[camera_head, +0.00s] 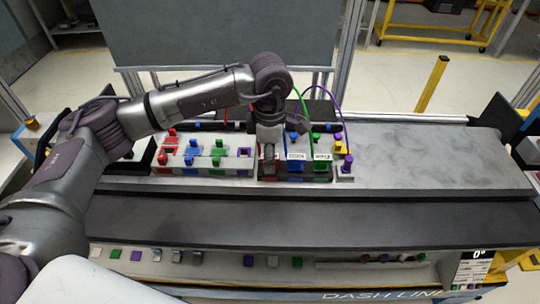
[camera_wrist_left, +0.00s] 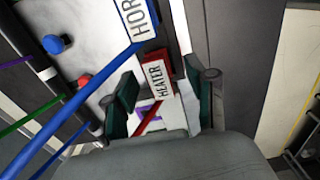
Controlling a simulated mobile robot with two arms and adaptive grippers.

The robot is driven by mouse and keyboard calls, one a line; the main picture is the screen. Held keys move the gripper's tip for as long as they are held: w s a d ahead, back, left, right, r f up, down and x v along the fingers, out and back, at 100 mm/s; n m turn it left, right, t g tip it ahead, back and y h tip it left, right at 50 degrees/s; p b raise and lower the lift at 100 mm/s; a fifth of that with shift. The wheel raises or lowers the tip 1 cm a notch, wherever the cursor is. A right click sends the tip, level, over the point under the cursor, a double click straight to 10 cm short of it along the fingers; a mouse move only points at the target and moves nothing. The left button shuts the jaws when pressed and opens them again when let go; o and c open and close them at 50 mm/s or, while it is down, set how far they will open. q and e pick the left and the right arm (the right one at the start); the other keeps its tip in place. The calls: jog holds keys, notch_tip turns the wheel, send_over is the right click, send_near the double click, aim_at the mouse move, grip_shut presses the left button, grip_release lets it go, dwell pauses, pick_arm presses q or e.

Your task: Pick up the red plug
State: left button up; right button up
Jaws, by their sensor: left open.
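In the head view my left gripper (camera_head: 268,152) points down over the left end of the row of labelled plugs and hides most of the red plug. My right gripper is not in view.
To the right stand a blue plug (camera_head: 295,164), a green plug (camera_head: 321,166) and a purple plug (camera_head: 347,164). A blue cable (camera_wrist_left: 75,102) crosses beside the left finger. Several coloured connectors (camera_head: 192,160) stand to the left. The grey panel at right (camera_head: 430,160) is clear.

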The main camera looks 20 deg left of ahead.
pick_arm(q)
jog(key=shift+f, duration=0.9)
jog(key=shift+c, duration=0.3)
grip_shut()
jog(key=shift+r, duration=0.1)
